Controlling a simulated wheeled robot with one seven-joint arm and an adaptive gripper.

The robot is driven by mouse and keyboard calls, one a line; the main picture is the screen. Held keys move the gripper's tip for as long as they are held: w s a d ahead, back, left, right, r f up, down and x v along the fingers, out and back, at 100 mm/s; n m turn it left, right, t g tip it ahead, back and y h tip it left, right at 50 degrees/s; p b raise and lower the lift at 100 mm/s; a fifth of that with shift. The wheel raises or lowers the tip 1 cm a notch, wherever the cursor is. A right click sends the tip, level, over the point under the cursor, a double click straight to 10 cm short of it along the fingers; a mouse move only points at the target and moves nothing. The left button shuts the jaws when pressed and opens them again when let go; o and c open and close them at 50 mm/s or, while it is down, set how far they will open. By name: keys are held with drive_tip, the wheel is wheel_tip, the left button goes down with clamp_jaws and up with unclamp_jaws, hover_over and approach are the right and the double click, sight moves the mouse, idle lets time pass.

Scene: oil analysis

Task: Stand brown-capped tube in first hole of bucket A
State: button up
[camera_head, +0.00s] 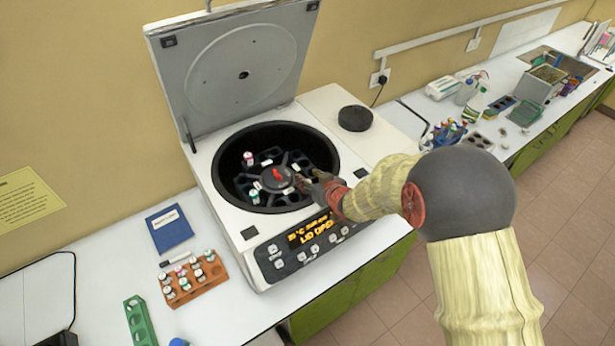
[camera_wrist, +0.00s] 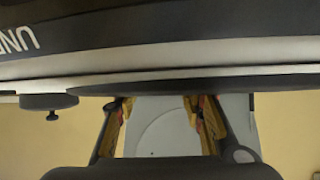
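The centrifuge (camera_head: 278,235) stands with its lid up, and its round bowl shows a dark rotor (camera_head: 277,178) with bucket holes. A pink-capped tube (camera_head: 249,158) stands at the rotor's back left and a green-capped tube (camera_head: 254,196) at its front left. I cannot make out a brown cap or the bucket letters. My gripper (camera_head: 307,182) is over the right side of the bowl and hides part of the rotor there. In the wrist view its two fingers (camera_wrist: 160,105) are apart with no tube seen between them.
An orange rack (camera_head: 205,281) with several capped tubes stands at the front left, beside a blue book (camera_head: 169,228) and a green rack (camera_head: 139,322). The raised lid (camera_head: 240,75) stands behind the bowl. A black round knob-like disc (camera_head: 355,118) lies right of the bowl.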

drive_tip(key=v, duration=1)
drive_tip(key=shift+s+d+r, duration=0.1)
drive_tip(key=shift+s+d, duration=0.1)
drive_tip(key=shift+s, duration=0.15)
drive_tip(key=shift+d+r, duration=0.2)
drive_tip(key=shift+r, duration=0.05)
drive_tip(key=s+d+r+m+g+h, duration=0.1)
drive_tip(key=s+d+r+m+h, duration=0.45)
drive_tip(key=d+r, duration=0.75)
drive_tip(key=s+r+g, duration=0.2)
drive_tip(key=s, duration=0.9)
drive_tip(key=s+d+r+g, duration=0.1)
drive_tip(key=s+r+g, duration=0.1)
drive_tip(key=s, duration=1)
drive_tip(key=shift+s, duration=0.2)
drive_tip(key=shift+d, duration=0.1)
